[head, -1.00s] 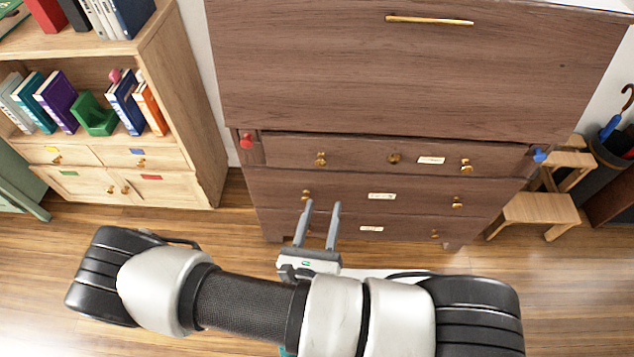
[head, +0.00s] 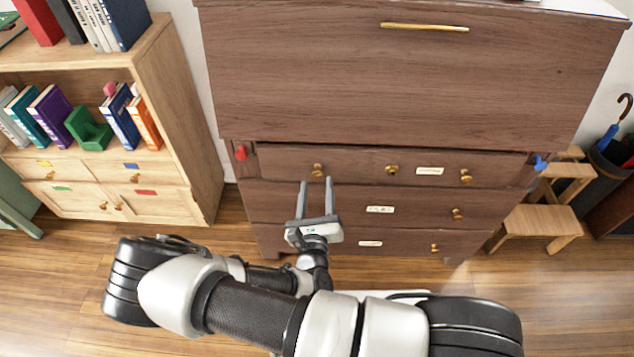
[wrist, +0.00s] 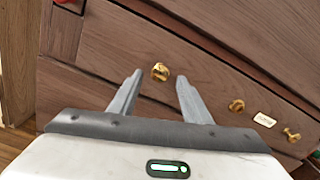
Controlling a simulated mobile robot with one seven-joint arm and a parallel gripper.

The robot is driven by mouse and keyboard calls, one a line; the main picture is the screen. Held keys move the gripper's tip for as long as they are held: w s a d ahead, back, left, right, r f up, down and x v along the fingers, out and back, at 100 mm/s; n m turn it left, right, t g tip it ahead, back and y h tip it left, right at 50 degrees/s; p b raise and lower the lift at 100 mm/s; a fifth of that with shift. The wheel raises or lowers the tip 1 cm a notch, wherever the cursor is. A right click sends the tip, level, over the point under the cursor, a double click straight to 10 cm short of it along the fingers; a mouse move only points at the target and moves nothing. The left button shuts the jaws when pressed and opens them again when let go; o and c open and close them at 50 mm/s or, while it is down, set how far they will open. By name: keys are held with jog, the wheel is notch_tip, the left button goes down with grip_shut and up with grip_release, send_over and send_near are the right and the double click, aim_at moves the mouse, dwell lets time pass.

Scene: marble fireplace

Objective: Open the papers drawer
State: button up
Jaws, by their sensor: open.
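The dark wooden desk (head: 400,80) has three stacked drawers, all shut. Their white labels are too small to read, so I cannot tell which is the papers drawer. The top drawer (head: 350,163) has a brass left knob (head: 317,170), a middle knob (head: 391,170) and a right knob (head: 466,175). My gripper (head: 315,182) is open and empty in front of the drawers, its fingertips just below the left knob in the head view. In the wrist view, that knob (wrist: 160,71) shows between and slightly beyond the fingertips, apart from them. My gripper hides the lower drawers' left knobs.
A light wooden bookcase (head: 180,110) with small cabinets stands at the left. A wooden step stool (head: 540,222) and an umbrella stand (head: 606,170) are at the right. A red piece (head: 241,152) and a blue piece (head: 540,163) flank the top drawer.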

aim_at(317, 176)
jog(key=shift+w, duration=1.55)
jog(key=shift+c, duration=0.2)
grip_shut()
